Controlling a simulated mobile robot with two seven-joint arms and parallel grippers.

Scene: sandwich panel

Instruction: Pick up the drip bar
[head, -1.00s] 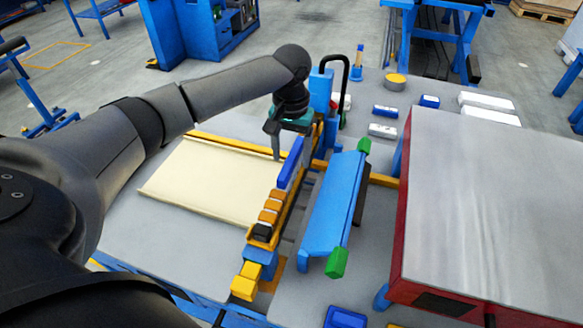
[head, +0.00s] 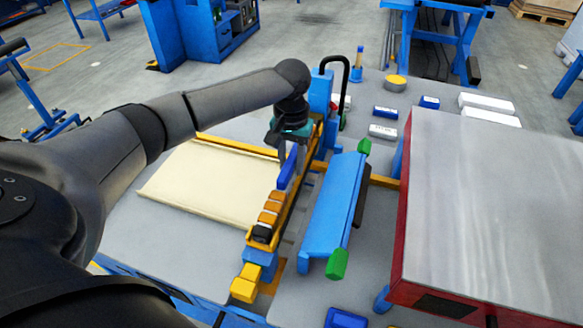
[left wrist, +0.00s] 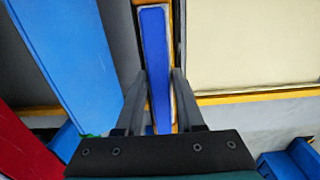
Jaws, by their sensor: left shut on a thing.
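The drip bar appears to be the long blue bar (head: 286,172) lying along the yellow rail (head: 297,188) in the middle of the bench. My left gripper (head: 292,158) is over the far part of this bar, pointing down, with its fingers shut on it. In the left wrist view the blue bar (left wrist: 155,50) runs between the two dark fingers of the left gripper (left wrist: 159,85). I cannot tell whether the bar touches the rail. My right gripper is not in view.
A cream panel (head: 215,185) lies left of the rail. A blue trough with green ends (head: 332,205) stands close on the right. Several orange blocks (head: 270,208) sit at the rail's near end. A large grey-topped red box (head: 490,200) fills the right side.

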